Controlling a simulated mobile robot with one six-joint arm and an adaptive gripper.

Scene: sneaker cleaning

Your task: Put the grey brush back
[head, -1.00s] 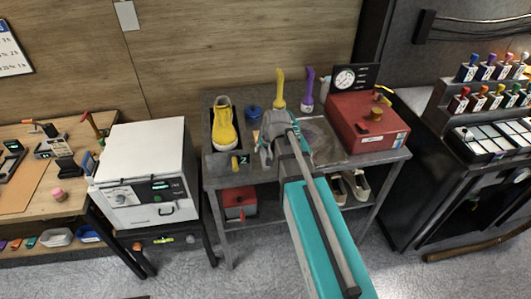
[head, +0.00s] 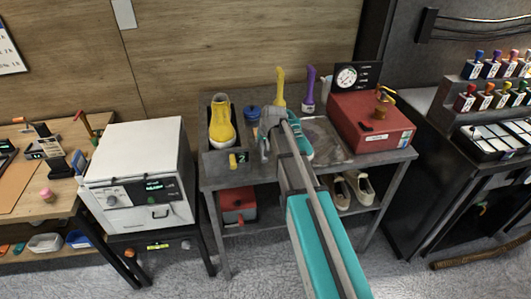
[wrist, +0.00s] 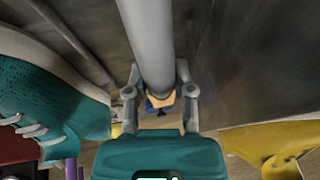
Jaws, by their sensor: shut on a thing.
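My gripper (wrist: 161,98) is shut on the grey brush (wrist: 158,35), whose thick grey handle runs up between its fingers in the wrist view. The brush's far end is hidden or hard to make out. In the head view my gripper (head: 268,124) is over the middle of the grey metal bench, between a yellow high-top shoe (head: 221,126) and a teal sneaker (head: 299,142). The teal sneaker also shows close by on the left of the wrist view (wrist: 45,95). The brush cannot be picked out in the head view.
A blue jar (head: 253,114), a yellow brush (head: 280,88) and a purple brush (head: 309,90) stand behind. A red machine (head: 370,128) is at right. Pale shoes (head: 352,188) and a red box (head: 238,203) sit on the lower shelf. A white oven (head: 138,165) stands left.

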